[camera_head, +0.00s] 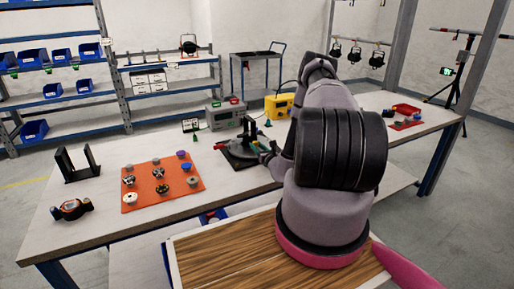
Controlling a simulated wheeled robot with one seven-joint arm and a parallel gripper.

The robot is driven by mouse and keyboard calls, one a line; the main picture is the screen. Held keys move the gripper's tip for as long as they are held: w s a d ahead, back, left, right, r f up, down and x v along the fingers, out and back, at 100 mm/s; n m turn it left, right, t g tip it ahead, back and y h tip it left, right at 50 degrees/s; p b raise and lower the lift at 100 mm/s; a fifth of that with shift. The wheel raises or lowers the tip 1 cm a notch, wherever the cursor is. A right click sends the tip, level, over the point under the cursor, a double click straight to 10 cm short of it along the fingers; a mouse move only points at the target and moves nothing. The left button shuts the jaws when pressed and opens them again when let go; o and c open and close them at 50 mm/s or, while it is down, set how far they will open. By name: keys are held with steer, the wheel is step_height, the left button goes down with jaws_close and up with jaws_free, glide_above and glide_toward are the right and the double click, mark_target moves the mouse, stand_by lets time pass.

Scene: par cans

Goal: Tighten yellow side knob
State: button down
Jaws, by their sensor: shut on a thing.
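A dark fixture with an upright black bracket (246,130) stands on a dark base plate (236,160) near the middle of the workbench. Small spots of red and green show around it. My arm reaches in from the right, and my gripper (266,153) is at the fixture's right side, low over the bench. It is shut on a small part there. The part is too small and too covered by my gripper to tell its colour. I cannot make out the yellow side knob clearly.
An orange mat (141,198) with several knobs lies left on the workbench (100,230). A black U-shaped bracket (78,164) and a round device (71,209) are further left. A grey box (225,114) and a yellow box (279,106) stand behind the fixture.

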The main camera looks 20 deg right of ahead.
steer(key=shift+m, duration=1.6)
steer(key=c, duration=0.5)
jaws_free()
steer(key=s, duration=1.1)
steer(key=shift+d, duration=0.15)
